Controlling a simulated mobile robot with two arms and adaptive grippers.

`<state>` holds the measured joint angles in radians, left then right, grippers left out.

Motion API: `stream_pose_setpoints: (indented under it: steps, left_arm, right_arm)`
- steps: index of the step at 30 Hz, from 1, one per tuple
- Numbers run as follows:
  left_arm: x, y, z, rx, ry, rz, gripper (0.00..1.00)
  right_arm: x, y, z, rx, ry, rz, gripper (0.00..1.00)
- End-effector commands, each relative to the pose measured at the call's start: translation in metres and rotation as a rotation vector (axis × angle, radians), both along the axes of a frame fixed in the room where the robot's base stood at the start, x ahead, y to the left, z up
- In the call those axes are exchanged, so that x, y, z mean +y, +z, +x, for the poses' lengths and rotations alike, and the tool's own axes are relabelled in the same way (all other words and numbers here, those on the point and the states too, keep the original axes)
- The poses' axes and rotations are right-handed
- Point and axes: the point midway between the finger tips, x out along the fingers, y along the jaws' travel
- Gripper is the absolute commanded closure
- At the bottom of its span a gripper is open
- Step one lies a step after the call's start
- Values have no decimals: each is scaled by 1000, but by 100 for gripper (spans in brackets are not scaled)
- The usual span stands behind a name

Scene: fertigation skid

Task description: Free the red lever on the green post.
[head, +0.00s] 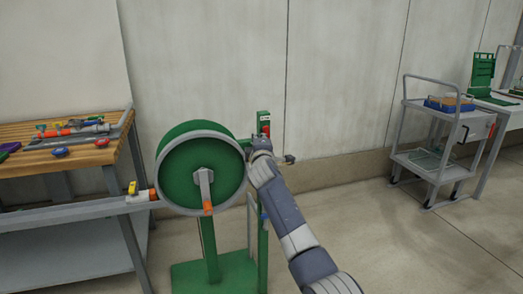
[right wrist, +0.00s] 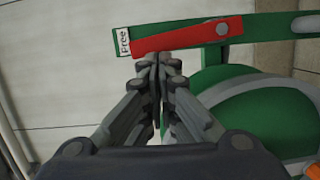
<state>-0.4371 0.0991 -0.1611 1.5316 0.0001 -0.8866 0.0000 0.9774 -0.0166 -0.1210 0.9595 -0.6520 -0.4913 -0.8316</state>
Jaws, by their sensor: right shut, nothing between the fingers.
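The green post (head: 264,118) stands by the reel near the wall, with the small red lever (head: 266,130) near its top. In the right wrist view, the red lever (right wrist: 185,39) lies along the green post (right wrist: 268,27), slightly slanted to it, with a round grey pivot at its right end. Its free end is beside a white label reading "Free" (right wrist: 124,41). My right gripper (right wrist: 157,60) is shut and empty, its fingertips at the lever's lower edge near the free end; I cannot tell whether they touch. My left gripper is not in view.
A large green hose reel (head: 175,170) with a grey rim stands left of the post. A wooden-topped bench (head: 20,132) with tools is at the left. A grey cart (head: 428,160) stands at the right. The floor between post and cart is clear.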

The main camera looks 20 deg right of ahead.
Motion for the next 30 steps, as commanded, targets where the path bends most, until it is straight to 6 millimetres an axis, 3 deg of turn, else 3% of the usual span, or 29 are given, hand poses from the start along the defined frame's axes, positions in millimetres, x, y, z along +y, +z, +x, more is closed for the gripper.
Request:
stream_pose_setpoints:
  steps: [21, 30]
  left_arm:
    - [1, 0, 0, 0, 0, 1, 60]
    - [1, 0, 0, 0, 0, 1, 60]
  right_arm:
    - [17, 2, -85, -1, 1, 1, 100]
    - [21, 3, -107, -1, -1, 2, 100]
